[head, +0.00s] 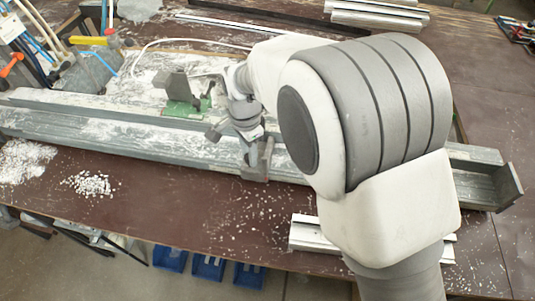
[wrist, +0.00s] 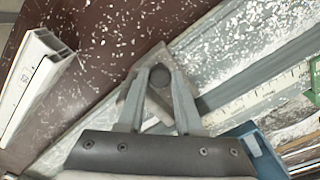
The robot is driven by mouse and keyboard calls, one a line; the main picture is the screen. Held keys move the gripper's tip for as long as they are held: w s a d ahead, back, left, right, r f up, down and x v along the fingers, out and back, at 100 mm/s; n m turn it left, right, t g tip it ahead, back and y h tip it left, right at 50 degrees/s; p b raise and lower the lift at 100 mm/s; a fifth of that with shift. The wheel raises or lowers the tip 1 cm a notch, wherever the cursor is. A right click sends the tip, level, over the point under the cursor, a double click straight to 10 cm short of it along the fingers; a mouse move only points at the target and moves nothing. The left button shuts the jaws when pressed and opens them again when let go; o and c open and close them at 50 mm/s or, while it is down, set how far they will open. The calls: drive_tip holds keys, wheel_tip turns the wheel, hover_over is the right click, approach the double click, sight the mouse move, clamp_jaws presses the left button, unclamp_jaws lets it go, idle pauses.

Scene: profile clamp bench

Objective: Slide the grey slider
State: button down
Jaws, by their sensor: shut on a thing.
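The grey slider (head: 262,165) sits on the long grey rail (head: 60,122) near the middle of the bench, at the rail's front side. It also shows in the wrist view (wrist: 152,112), with a dark round knob (wrist: 160,75) standing up from it. My gripper (wrist: 160,78) is shut on this knob, with one finger on either side. In the head view my gripper (head: 250,150) is at the slider, and my arm hides part of the rail to the right. The fingers hide part of the slider in the wrist view.
A green clamp with a grey block (head: 178,90) stands behind the rail. An upright end plate (head: 508,187) is at the rail's right end. A white profile (head: 306,234) lies in front of the rail. White chips are scattered over bench and rail.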

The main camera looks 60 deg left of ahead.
drive_tip(key=shift+s+a, duration=1.55)
drive_tip(key=shift+s, duration=0.2)
drive_tip(key=c, duration=0.6)
unclamp_jaws()
drive_tip(key=shift+r, duration=0.1)
wheel_tip(320, 180, up, 17)
drive_tip(key=shift+r, duration=0.1)
